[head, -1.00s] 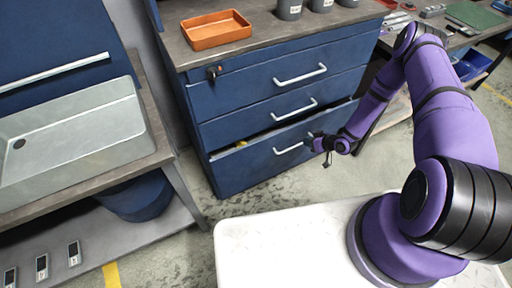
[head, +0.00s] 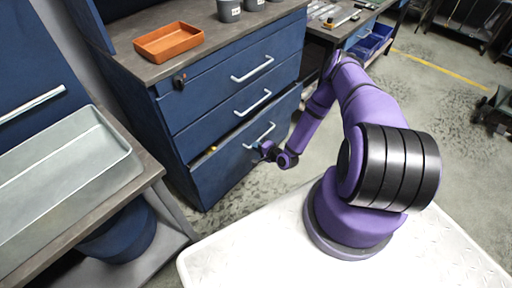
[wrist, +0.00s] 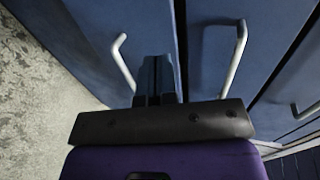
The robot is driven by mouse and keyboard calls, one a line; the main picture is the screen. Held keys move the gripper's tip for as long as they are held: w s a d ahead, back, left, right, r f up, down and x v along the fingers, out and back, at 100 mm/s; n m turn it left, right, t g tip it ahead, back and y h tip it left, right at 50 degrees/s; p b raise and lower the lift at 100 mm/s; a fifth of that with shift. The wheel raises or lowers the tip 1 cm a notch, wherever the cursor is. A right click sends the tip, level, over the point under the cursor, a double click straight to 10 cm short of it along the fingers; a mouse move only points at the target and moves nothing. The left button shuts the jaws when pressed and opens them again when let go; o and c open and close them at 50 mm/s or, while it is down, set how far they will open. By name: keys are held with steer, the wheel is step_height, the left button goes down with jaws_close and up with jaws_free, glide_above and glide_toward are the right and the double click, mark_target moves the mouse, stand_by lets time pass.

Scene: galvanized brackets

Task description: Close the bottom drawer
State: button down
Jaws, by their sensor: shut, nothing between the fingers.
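The blue bottom drawer (head: 225,178) is the lowest of three in the cabinet. It stands a little out, with a narrow gap along its top edge and something small and yellow inside. Its pale bar handle (head: 258,136) is just above and beside my gripper (head: 266,152). In the wrist view the bottom drawer's handle (wrist: 122,62) is left of my gripper (wrist: 155,82), and the middle drawer's handle (wrist: 237,55) is to the right. My fingers are shut and empty, in front of the bottom drawer's face. I cannot tell whether they touch it.
An orange tray (head: 168,42) and grey cups (head: 230,10) stand on the cabinet top. A bench with a grey basin (head: 60,175) is at the left. Open floor (head: 345,150) lies right of the cabinet.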

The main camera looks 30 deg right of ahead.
mark_target(237, 136)
steer(key=x, duration=0.9)
steer(key=shift+r, duration=0.35)
steer(key=shift+w+a, duration=0.2)
steer(key=shift+w, duration=0.65)
steer(key=w, duration=0.2)
steer(key=w+a, duration=0.1)
steer(key=w, duration=0.1)
steer(key=shift+w+a, duration=0.2)
steer(key=shift+a, duration=0.05)
steer(key=shift+w+r, duration=0.15)
steer(key=shift+w, duration=0.05)
